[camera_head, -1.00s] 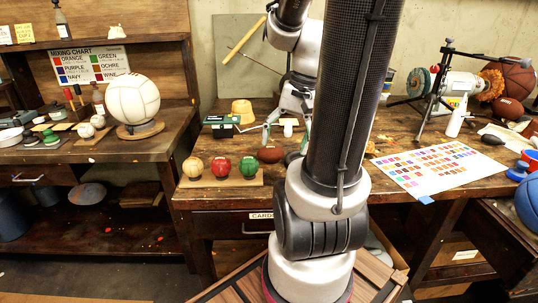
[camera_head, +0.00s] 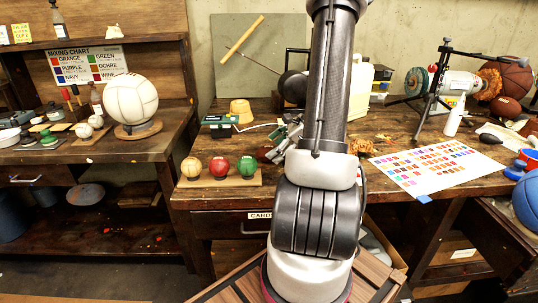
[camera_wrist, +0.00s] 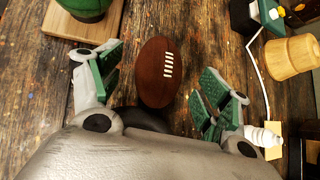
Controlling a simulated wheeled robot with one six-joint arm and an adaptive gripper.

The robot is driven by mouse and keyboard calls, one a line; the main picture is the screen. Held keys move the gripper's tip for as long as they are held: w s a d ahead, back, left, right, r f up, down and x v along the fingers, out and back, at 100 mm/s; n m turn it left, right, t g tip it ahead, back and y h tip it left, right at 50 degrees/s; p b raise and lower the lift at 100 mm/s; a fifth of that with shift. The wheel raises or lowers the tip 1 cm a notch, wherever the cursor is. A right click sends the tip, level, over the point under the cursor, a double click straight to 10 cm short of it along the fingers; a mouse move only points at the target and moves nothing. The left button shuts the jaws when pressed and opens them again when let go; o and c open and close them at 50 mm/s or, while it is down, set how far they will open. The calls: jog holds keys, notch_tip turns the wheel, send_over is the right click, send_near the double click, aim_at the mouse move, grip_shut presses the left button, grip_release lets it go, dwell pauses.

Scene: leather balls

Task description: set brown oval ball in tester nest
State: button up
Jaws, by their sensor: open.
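The brown oval ball (camera_wrist: 158,72) with white laces lies on the worn wooden bench in the wrist view, between my spread fingers and touching neither pad. My gripper (camera_wrist: 160,84) is open, its green pads on both sides of the ball. In the head view my gripper (camera_head: 282,143) is low over the bench, and the ball there is hidden by my arm. A green tester-like box (camera_head: 218,121) with a white cable stands to the left; it also shows in the wrist view (camera_wrist: 244,15). I cannot tell which part is the nest.
A wooden board (camera_head: 220,180) with cream, red and green balls lies close by at the bench's front. A tan cup-like block (camera_wrist: 292,58) stands near the box. A colour chart (camera_head: 437,169) and a tripod (camera_head: 436,95) are to the right.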

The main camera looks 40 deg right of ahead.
jog(key=x, duration=0.2)
jog(key=shift+w+a+f, duration=0.15)
jog(key=shift+w+f, duration=0.05)
jog(key=shift+f, duration=0.05)
jog(key=c, duration=1.2)
